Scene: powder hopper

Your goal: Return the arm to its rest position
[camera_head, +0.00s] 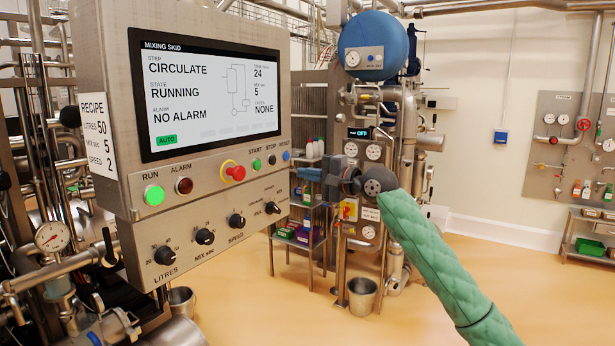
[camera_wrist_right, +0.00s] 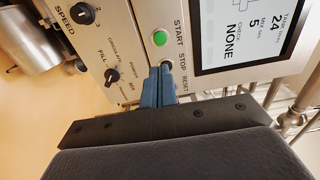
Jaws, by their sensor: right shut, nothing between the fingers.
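My right arm, in a green quilted sleeve (camera_head: 420,245), reaches in from the lower right of the head view. My right gripper (camera_head: 303,173) has blue fingers, shut and empty, pointing left at the right edge of the control panel (camera_head: 205,175). In the right wrist view the shut fingertips (camera_wrist_right: 160,72) are in front of the panel by the STOP label. They partly cover the dark button there, and the green START button (camera_wrist_right: 160,38) shows just beyond. I cannot tell whether the fingertips touch the panel. My left gripper is not in view.
The screen (camera_head: 210,90) reads CIRCULATE, RUNNING, NO ALARM. The RUN lamp (camera_head: 154,195) is green. Pipes and a blue tank (camera_head: 373,45) stand behind my right gripper. A steel bucket (camera_head: 362,297) is on the floor. The floor at centre right is open.

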